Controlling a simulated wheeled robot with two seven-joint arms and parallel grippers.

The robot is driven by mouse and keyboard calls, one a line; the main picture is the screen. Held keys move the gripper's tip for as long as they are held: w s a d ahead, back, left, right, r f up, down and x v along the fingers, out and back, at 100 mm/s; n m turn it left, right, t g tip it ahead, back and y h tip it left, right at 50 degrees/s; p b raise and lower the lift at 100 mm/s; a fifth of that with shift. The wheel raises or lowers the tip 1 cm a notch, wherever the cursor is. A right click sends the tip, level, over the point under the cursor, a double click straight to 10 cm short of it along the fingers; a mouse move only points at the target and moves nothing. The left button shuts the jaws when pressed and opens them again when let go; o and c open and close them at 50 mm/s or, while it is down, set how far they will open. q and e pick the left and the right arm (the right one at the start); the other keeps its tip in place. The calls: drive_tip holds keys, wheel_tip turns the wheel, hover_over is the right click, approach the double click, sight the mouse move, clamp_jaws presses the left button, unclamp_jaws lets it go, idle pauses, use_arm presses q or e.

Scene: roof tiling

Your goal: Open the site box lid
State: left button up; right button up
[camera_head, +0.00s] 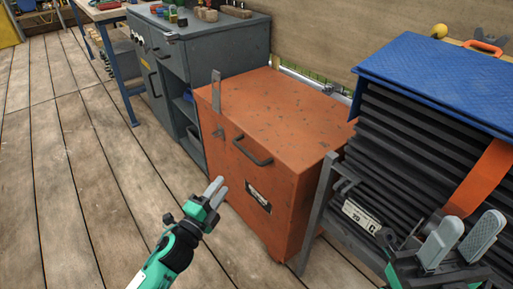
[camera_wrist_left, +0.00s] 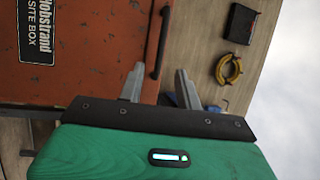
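The orange site box (camera_head: 265,180) stands in the middle of the head view. Its flat lid (camera_head: 275,105) is down. A dark bar handle (camera_head: 252,150) is on the upper front, above a label; the handle also shows in the left wrist view (camera_wrist_left: 160,42). A grey metal strap (camera_head: 216,91) stands up at the lid's left front corner. My left gripper (camera_head: 217,190) is in front of the box, below and left of the handle, apart from it. Its fingers are spread and empty in the left wrist view (camera_wrist_left: 160,87). My right gripper (camera_head: 463,238) is open and empty at the lower right.
A grey cabinet (camera_head: 215,45) with small items on top stands left of the box. A stack of dark tiles (camera_head: 420,130) under a blue cover (camera_head: 440,75) stands close on the right, with an orange strap. The wooden floor (camera_head: 80,190) at left is clear.

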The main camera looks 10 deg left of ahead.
sight(245, 150)
use_arm(q)
drive_tip(key=b+x, duration=0.2)
drive_tip(key=x, duration=1.2)
drive_tip(key=shift+w+d+r, duration=0.1)
drive_tip(key=shift+w+r, duration=0.15)
drive_tip(key=shift+w, duration=0.05)
clamp_jaws()
